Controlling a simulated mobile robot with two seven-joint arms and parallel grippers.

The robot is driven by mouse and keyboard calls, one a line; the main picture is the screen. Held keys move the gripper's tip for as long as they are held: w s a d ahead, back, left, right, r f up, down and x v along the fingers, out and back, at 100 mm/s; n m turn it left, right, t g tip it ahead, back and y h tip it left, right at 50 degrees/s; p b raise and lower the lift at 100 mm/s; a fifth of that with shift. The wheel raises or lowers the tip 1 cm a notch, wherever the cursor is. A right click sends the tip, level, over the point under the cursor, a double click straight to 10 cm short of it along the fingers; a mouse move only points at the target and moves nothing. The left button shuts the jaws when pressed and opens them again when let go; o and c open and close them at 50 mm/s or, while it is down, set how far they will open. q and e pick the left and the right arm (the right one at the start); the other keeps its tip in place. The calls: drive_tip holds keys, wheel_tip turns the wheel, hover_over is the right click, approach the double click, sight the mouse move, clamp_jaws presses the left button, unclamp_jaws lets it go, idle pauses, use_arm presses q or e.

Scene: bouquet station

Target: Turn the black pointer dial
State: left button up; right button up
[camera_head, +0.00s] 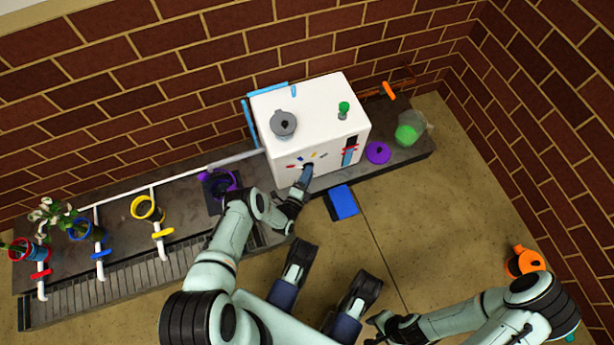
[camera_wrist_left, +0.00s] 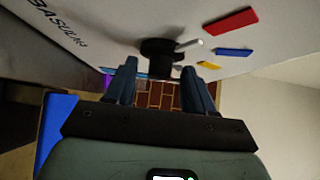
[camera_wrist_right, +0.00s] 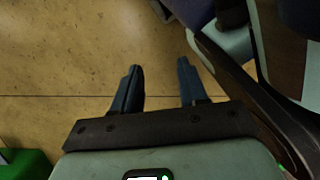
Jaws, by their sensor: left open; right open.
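The black pointer dial (camera_wrist_left: 158,52) sits on the front face of the white box (camera_head: 318,115), with a pale pointer sticking out toward the red, blue and yellow marks beside it. My left gripper (camera_wrist_left: 160,85) is open, with its two fingers on either side of the dial's near end in the left wrist view; I cannot tell whether they touch it. In the head view my left gripper (camera_head: 306,177) covers most of the dial at the box front. My right gripper (camera_wrist_right: 158,75) is open and empty above the bare floor, low in the head view (camera_head: 372,330).
A blue block (camera_head: 343,202) lies below the box front. A purple lidded item (camera_head: 378,153) and a glass with green contents (camera_head: 408,131) stand right of the box. Pots with pipes line the bench at left. An orange pot (camera_head: 524,262) is at far right. Floor between is free.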

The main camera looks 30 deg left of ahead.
use_arm(q)
clamp_jaws()
use_arm(e)
drive_tip(key=w+a+r+t+p, duration=0.2)
drive_tip(key=w+r+t+p, duration=0.3)
drive_tip(key=w+r, duration=0.55)
use_arm(q)
drive_tip(key=shift+w+d+r+m+g+y+b, duration=0.3)
drive_tip(key=shift+m+g+y+b, duration=0.55)
drive_tip(key=shift+m+g+y, duration=1.3)
drive_tip(key=shift+w+d+r+m+g+y+b, duration=0.25)
drive_tip(key=shift+m+g+y+b, duration=0.6)
drive_tip(key=shift+m+g, duration=1.45)
drive_tip(key=shift+w+d+r+m+g+y+b, duration=0.3)
drive_tip(key=shift+m+g+y+b, duration=0.8)
drive_tip(key=shift+g, duration=2.05)
use_arm(e)
drive_tip(key=s+d+f+g, duration=0.2)
drive_tip(key=s+f+g, duration=0.3)
drive_tip(key=s+f, duration=0.5)
drive_tip(key=shift+s+f+p, duration=0.25)
drive_tip(key=shift+p, duration=0.05)
use_arm(q)
drive_tip(key=shift+f+m+y, duration=0.25)
drive_tip(key=shift+y, duration=0.15)
